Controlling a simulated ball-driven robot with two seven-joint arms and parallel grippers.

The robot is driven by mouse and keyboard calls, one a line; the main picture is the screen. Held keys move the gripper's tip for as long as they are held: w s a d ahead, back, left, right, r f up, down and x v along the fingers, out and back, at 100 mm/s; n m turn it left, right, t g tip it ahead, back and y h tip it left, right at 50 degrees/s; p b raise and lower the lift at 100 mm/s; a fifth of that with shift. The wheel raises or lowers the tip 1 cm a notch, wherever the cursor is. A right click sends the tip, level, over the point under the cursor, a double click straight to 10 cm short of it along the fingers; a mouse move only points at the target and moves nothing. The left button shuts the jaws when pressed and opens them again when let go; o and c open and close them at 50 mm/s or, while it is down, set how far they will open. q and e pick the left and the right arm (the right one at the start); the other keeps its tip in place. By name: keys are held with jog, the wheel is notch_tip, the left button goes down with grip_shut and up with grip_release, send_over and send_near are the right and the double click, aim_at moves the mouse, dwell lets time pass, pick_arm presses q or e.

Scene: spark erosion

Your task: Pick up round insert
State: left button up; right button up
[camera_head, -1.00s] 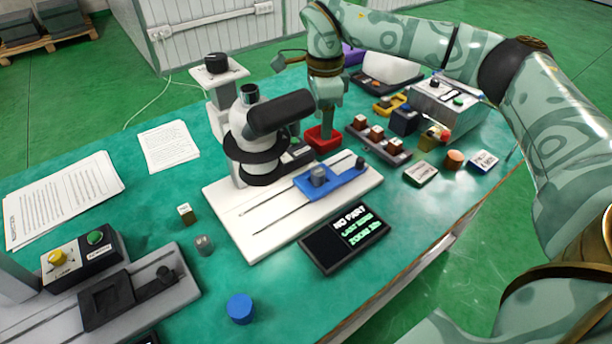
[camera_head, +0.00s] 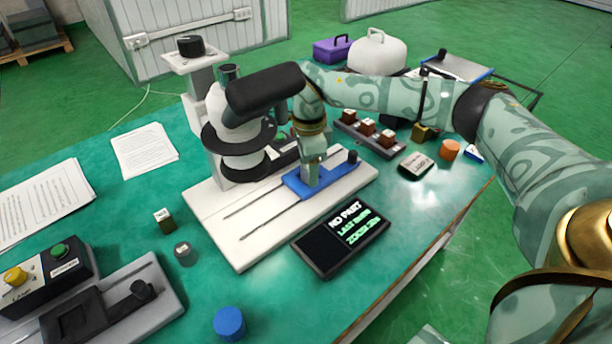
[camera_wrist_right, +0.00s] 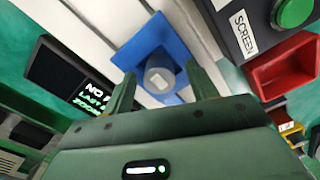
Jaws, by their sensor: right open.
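A grey round piece (camera_wrist_right: 159,74) with a pale square on its top sits in a blue holder (camera_wrist_right: 135,50); it looks like the round insert. In the head view the blue holder (camera_head: 296,183) is on the white slide base of the microscope, and my gripper hides the piece. My right gripper (camera_head: 314,182) points down over the holder. In the right wrist view its two fingers (camera_wrist_right: 163,87) are apart, one on each side of the round piece. I cannot tell whether they touch it. My left gripper is not in view.
The microscope (camera_head: 240,130) stands close to the left of my right gripper. A display reading NO PART (camera_head: 342,237) lies in front. A rack of brown-topped pieces (camera_head: 370,137) is behind right. A small grey cylinder (camera_head: 184,255) and a blue cylinder (camera_head: 229,323) stand on the green table.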

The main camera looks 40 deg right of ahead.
jog(key=c, duration=0.3)
grip_shut()
jog(key=shift+r, duration=0.1)
notch_tip(320, 180, up, 10)
jog(key=p, duration=0.4)
